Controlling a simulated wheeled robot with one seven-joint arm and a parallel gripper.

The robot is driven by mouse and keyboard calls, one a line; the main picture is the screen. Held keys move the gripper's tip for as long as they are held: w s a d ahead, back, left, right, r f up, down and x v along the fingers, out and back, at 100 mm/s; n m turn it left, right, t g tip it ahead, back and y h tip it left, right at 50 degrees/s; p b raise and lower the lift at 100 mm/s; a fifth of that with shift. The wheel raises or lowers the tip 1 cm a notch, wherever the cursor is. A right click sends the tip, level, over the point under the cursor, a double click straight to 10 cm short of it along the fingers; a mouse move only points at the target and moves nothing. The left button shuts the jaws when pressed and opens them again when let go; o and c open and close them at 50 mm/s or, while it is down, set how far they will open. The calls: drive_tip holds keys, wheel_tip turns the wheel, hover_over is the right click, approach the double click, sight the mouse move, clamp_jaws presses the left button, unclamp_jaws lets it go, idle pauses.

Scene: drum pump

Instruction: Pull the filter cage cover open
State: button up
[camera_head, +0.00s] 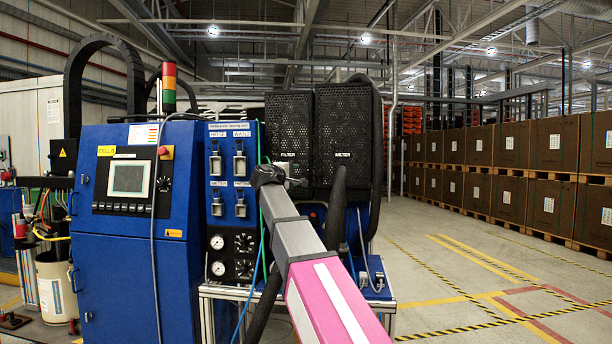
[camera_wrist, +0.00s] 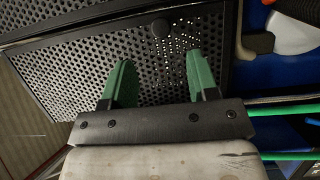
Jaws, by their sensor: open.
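The filter cage cover (camera_head: 288,122) is a black perforated panel lettered FILTER, above the blue machine. It looks closed. In the head view my gripper is mostly hidden behind my wrist, near the cage's lower part.
The METER cage (camera_head: 343,125) stands right beside the filter cage. A blue control cabinet (camera_head: 130,215) with a screen is at left. Cables and hoses hang near the arm. Stacked brown boxes (camera_head: 500,150) line the right, with open floor before them.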

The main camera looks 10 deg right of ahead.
sight(305, 173)
drive_tip(key=x, duration=0.8)
drive_tip(key=shift+w+d, duration=0.1)
drive_tip(key=shift+d, duration=0.05)
drive_tip(key=shift+c, duration=0.3)
clamp_jaws()
